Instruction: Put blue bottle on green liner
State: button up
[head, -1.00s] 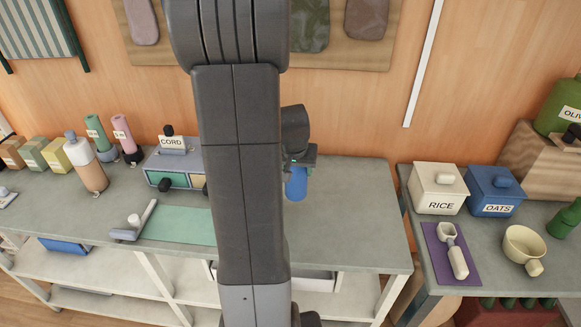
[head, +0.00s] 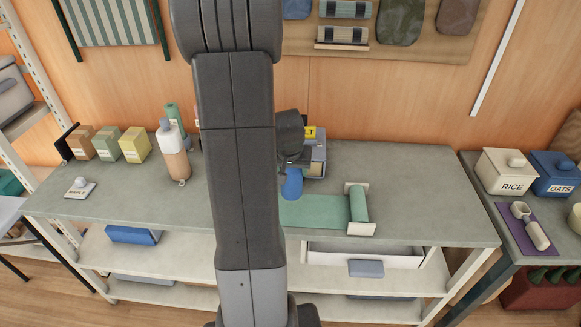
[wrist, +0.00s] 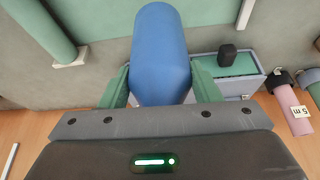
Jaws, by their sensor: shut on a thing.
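My gripper (head: 291,165) is shut on the blue bottle (head: 292,184), which hangs below it in the head view. In the wrist view the bottle (wrist: 160,50) sits between the green fingers of my gripper (wrist: 160,85). The green liner (head: 318,212) lies on the grey bench, with its rolled end (head: 358,204) at the right. The bottle's lower end shows by the liner's back edge; its height above the bench cannot be told. My arm hides the liner's left part. The roll (wrist: 40,28) shows at upper left in the wrist view.
A grey drawer box (head: 317,160) with a yellow label stands close behind my gripper. A tan and white bottle (head: 173,152) and several small boxes (head: 135,145) stand at the left. The bench right of the roll (head: 430,205) is clear.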

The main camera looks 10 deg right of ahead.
aim_at(289, 187)
jog(key=shift+a, duration=0.4)
jog(key=shift+d, duration=0.15)
notch_tip(289, 187, down, 6)
jog(key=b, duration=0.6)
jog(key=shift+b, duration=0.35)
jog(key=shift+f+b, duration=0.6)
jog(key=shift+f, duration=0.05)
jog(key=o, duration=1.4)
jog(key=shift+c, duration=0.2)
jog(key=shift+r, duration=0.1)
